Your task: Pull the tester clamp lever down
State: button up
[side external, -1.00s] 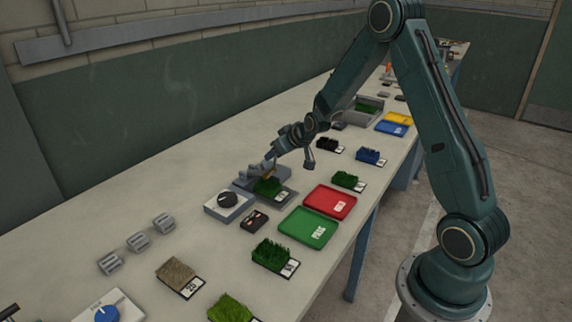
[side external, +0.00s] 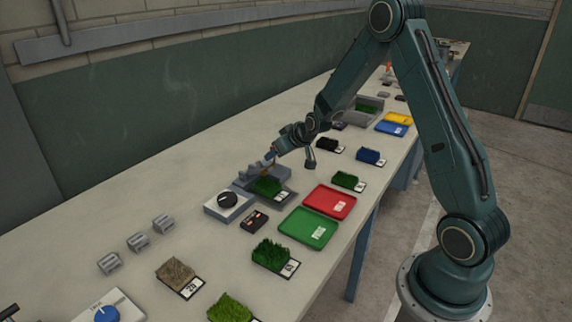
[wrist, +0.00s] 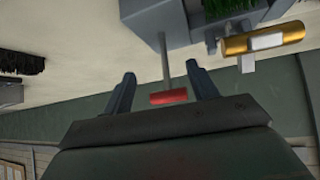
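The grey tester (side external: 250,172) stands on the bench with a green turf sample (side external: 268,187) at its front. In the wrist view, the tester body (wrist: 153,18) is at the top, with a thin lever rod (wrist: 165,60) ending in a red handle (wrist: 168,96). My gripper (wrist: 161,70) is open, its two fingers on either side of the lever, with a visible gap on each side of the red handle. A brass cylinder (wrist: 265,40) is beside the tester. In the side view my gripper (side external: 270,156) is just above the tester; the lever is too small to make out there.
A box with a black dial (side external: 228,200) and a small dark device (side external: 254,221) stand near the tester. Red (side external: 330,201) and green (side external: 308,228) trays lie to its right. Several turf samples are spread along the bench.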

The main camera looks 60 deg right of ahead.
jog(key=shift+s+r, duration=0.1)
jog(key=s+f+v, duration=0.2)
jog(key=v, duration=1.3)
jog(key=shift+s+f, duration=0.15)
jog(key=shift+s, duration=0.15)
dwell(1.5)
jog(key=shift+a, duration=0.1)
jog(key=shift+s, duration=0.1)
dwell(0.4)
jog(key=v, duration=1.3)
jog(key=shift+s+r, duration=0.15)
jog(key=shift+r, duration=0.2)
jog(key=shift+a, duration=0.1)
